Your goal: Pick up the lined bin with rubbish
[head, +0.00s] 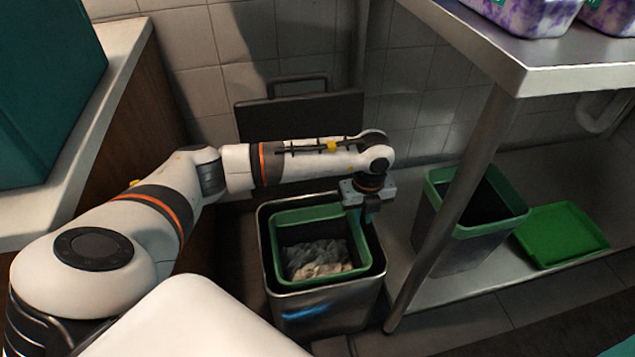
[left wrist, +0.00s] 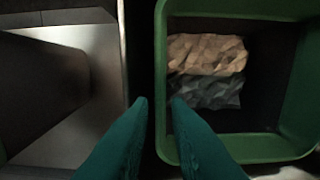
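The bin has a green rim (head: 277,222) and dark inside, and it sits within a larger metal outer bin (head: 320,312) on the floor. Crumpled grey and tan rubbish (head: 318,258) lies in it. My left gripper (head: 368,216) points down at the bin's right side, near the rim. In the left wrist view its teal fingers (left wrist: 158,102) are apart, one on each side of the green rim (left wrist: 163,70). A dark gap shows between the left finger and the rim. The rubbish also shows there (left wrist: 207,70). My right gripper is not in view.
A second green-rimmed bin (head: 455,245), seemingly empty, and a green lid or tray (head: 562,234) are on the low metal shelf (head: 440,288) at right. A table leg (head: 455,205) stands between the bins. A dark panel with a handle (head: 300,115) is behind.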

